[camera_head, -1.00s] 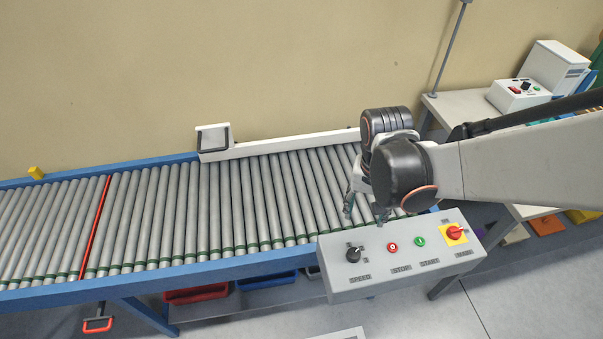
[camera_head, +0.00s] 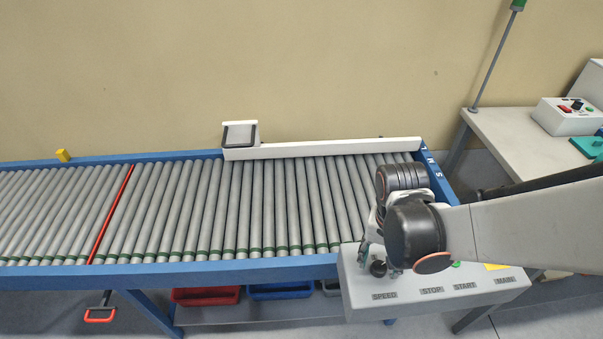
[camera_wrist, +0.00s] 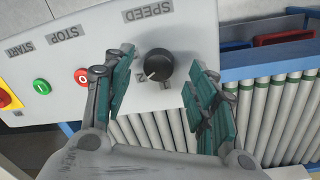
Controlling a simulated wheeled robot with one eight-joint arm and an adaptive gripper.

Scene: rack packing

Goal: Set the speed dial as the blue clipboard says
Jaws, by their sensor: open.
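The speed dial (camera_wrist: 158,65) is a black knob with a pale pointer line on the light grey control panel (camera_wrist: 95,25), beside its SPEED label. In the head view the dial (camera_head: 378,268) shows just below my gripper (camera_head: 368,252), which my arm partly hides. The blue clipboard is not seen in these frames.
The red stop button (camera_wrist: 81,76) and green start button (camera_wrist: 41,87) sit along the panel, with a red main switch on yellow (camera_wrist: 7,98) beyond. The roller conveyor (camera_head: 200,210) lies behind the panel. A side table (camera_head: 510,140) stands at right.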

